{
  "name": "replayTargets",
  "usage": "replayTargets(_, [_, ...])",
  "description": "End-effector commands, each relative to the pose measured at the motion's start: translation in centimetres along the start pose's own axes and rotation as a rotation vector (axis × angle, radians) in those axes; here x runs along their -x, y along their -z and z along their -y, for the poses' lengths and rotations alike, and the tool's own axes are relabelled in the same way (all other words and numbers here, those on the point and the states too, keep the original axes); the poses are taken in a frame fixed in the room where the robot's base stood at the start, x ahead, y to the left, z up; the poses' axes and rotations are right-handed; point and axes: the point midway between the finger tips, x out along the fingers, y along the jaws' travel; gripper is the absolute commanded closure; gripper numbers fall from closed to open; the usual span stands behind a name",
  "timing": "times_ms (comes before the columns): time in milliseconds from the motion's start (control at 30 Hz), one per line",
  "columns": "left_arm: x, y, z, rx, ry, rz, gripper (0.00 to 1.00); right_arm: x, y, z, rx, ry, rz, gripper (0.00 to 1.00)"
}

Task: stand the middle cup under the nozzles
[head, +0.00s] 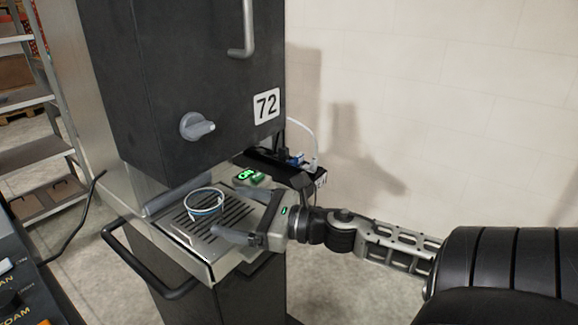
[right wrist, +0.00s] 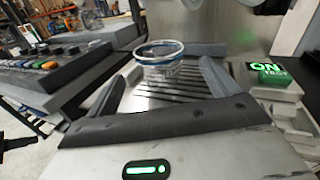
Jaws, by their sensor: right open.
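A clear cup (head: 205,200) with a blue-white rim stands upright on the slotted drip tray (head: 203,249) of the dispenser (head: 190,90). It also shows in the right wrist view (right wrist: 160,60). It is the only cup I can see. My right gripper (head: 222,210) is open, low over the tray, with its fingertips on either side of the cup's near side. In the right wrist view the cup stands between and slightly beyond the fingertips (right wrist: 160,78); I cannot tell whether they touch it. The nozzles are not visible; the dispenser body hides its underside. My left gripper is out of view.
A green lit ON button (right wrist: 272,74) sits right of the tray. A grey knob (head: 197,126) and handle (head: 240,30) stick out from the dispenser front. A black rail handle (head: 140,270) juts out below the tray. A control panel (right wrist: 50,70) stands at left.

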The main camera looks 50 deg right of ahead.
Motion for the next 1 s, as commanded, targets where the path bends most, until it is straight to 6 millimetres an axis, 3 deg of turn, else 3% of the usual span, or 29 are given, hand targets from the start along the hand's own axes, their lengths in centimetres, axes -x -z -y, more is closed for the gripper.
replayTargets(300, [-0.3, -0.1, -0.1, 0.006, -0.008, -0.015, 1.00, 7.1, 0.2, 0.0, -0.004, 0.004, -0.002, 0.12])
replayTargets(500, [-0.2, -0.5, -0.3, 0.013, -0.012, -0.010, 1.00, 9.9, 0.1, 0.0, -0.001, 0.002, 0.000, 0.12])
replayTargets(867, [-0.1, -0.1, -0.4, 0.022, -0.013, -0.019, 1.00, 10.8, -0.1, 0.0, -0.001, -0.001, 0.001, 0.12])
replayTargets(1000, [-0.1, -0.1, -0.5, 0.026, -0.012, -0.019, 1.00, 10.4, 0.0, 0.4, -0.105, 0.063, 0.022, 0.12])
